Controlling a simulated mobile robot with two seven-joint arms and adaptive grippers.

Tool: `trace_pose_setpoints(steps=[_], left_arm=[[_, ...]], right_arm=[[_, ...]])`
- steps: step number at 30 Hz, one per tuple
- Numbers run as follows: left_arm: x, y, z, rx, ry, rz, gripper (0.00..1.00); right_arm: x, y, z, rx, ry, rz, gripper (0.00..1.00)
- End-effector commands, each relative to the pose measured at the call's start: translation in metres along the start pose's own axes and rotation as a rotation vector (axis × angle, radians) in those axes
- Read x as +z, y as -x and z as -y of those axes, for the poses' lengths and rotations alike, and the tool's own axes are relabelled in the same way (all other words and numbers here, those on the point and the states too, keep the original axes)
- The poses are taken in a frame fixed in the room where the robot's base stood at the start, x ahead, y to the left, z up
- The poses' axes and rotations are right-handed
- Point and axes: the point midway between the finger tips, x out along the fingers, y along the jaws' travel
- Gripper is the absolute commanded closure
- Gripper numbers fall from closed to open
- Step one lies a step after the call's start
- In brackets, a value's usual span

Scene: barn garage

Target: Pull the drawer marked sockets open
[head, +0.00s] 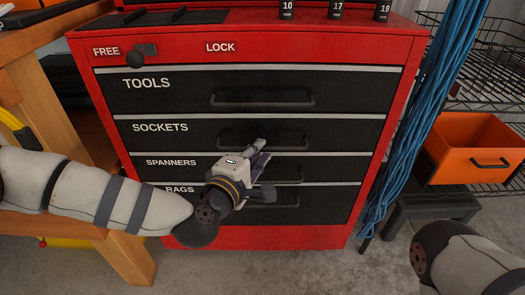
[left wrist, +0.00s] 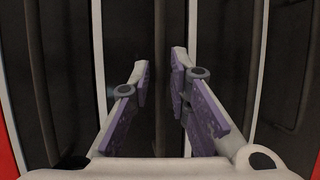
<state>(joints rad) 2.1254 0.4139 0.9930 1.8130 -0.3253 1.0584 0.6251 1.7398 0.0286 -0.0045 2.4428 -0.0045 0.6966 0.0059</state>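The drawer marked sockets (head: 180,130) is the second one down in the red cabinet, black-fronted and shut flush with the others. Its dark bar handle (head: 290,140) is partly hidden behind my left gripper (head: 262,152). In the left wrist view, my left gripper (left wrist: 160,76) has its two purple-padded fingers apart, turned so one is above and one below the handle line. A dark handle bar (left wrist: 161,45) shows in the gap between them; contact cannot be told. My right gripper is out of view.
A lock slider knob (head: 135,59) sits at the FREE end, left of LOCK. The tools drawer (head: 180,88) is above; the spanners and rags drawers are below. Blue cables (head: 425,110) hang at the right. A wooden bench (head: 45,95) stands left, an orange bin (head: 470,145) right.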

Motion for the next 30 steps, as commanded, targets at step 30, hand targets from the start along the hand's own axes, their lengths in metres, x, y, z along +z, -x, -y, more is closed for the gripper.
trace_pose_setpoints(steps=[30], left_arm=[[0.001,-0.025,0.001,-0.002,0.001,0.002,1.00]], right_arm=[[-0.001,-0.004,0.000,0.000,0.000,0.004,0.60]])
